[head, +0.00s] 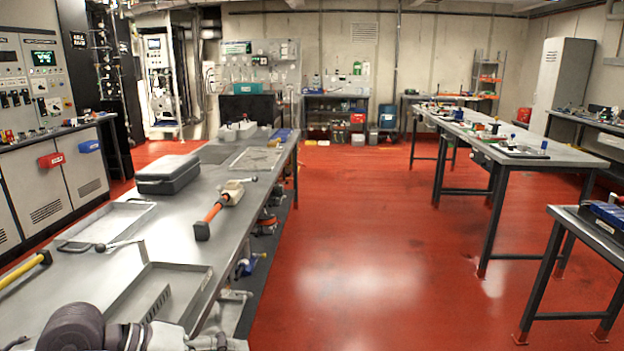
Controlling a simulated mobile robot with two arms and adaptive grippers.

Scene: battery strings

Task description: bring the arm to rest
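I see neither of my grippers clearly in the head view. A dark rounded shape (75,327) with metal parts beside it shows at the bottom left, over the near end of the workbench. I cannot tell whether it is part of my arm or a tool. The long steel workbench (190,222) runs away from me on the left. No battery strings can be made out from here.
On the bench are a grey case (168,174), an orange-handled tool (217,208), shallow metal trays (110,222) and a yellow-handled tool (25,271). Control cabinets (50,180) stand left. Another table (510,150) stands right. The red floor (350,240) between is clear.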

